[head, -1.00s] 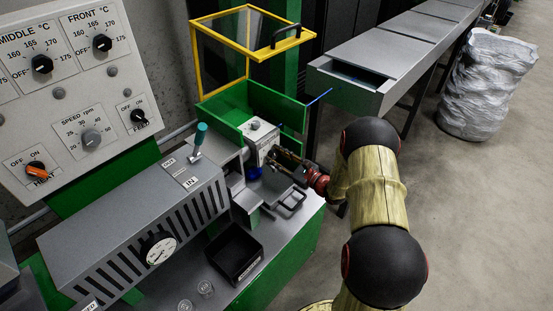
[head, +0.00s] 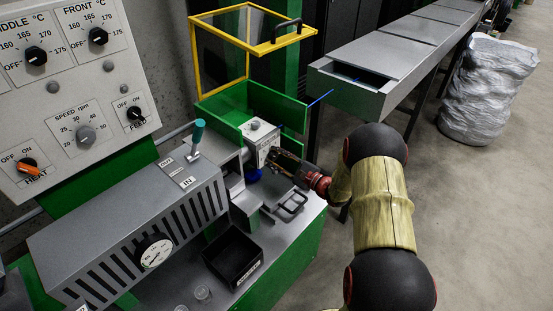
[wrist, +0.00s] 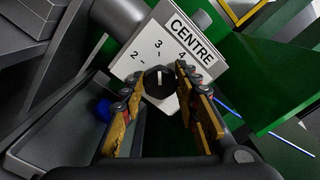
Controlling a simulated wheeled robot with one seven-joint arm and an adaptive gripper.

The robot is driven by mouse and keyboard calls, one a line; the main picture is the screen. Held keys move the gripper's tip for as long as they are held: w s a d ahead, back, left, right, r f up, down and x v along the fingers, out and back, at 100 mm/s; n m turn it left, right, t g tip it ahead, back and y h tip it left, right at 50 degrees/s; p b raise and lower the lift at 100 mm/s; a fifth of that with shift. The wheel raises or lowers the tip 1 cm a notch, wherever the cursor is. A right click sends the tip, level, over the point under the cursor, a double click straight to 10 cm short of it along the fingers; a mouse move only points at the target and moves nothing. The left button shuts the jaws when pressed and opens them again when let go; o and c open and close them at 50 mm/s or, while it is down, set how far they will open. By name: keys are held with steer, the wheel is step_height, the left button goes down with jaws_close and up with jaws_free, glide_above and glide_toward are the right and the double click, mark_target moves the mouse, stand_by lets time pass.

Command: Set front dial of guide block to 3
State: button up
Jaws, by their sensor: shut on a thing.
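The guide block (head: 262,143) is a light box beside the green housing, in the middle of the head view. In the wrist view its white plate (wrist: 143,64) reads CENTRE, with marks 2, 3 and 4. The black dial (wrist: 158,84) on this plate has a white line that points up, about toward the 3. My gripper (wrist: 158,82) has one finger on each side of the dial and is shut on it. The left finger's exact contact is hard to see. In the head view my gripper (head: 277,157) reaches the block from the right and hides the dial.
A blue knob (head: 254,175) sits just below the block. A blue cable (head: 319,97) runs behind it toward the grey trough (head: 345,88). A yellow-framed guard (head: 248,45) stands open above. A black bin (head: 233,257) and a handled plate (head: 292,207) are near.

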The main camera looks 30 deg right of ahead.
steer(key=o, duration=1.1)
steer(key=shift+o, duration=0.2)
steer(key=shift+s, duration=0.1)
steer(key=v, duration=1.1)
steer(key=shift+s, duration=0.4)
steer(key=shift+d, duration=0.15)
